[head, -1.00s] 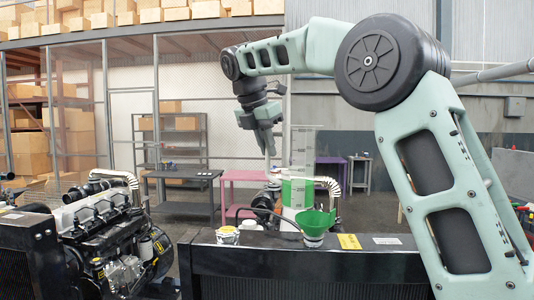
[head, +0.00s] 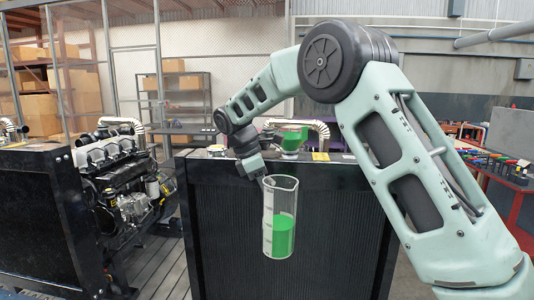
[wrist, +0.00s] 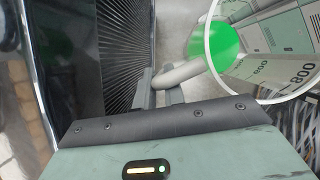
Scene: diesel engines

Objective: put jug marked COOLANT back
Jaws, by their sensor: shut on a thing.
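A tall clear jug (head: 282,238) with green liquid in its lower part hangs in front of the black radiator, slightly tilted. In the wrist view the jug (wrist: 232,48) shows from above, with its rim, the green liquid and scale marks reading 800. The word COOLANT cannot be read. My gripper (head: 262,177) is at the upper left of the jug, shut on its pale handle, which lies between the fingers in the wrist view (wrist: 165,88). A green funnel (head: 293,138) stands on top of the radiator behind.
The black radiator (head: 330,225) fills the middle behind the jug. A diesel engine (head: 115,175) and another radiator (head: 45,215) stand at left. A red table (head: 515,180) with small coloured items is at right. Open floor shows between the radiators.

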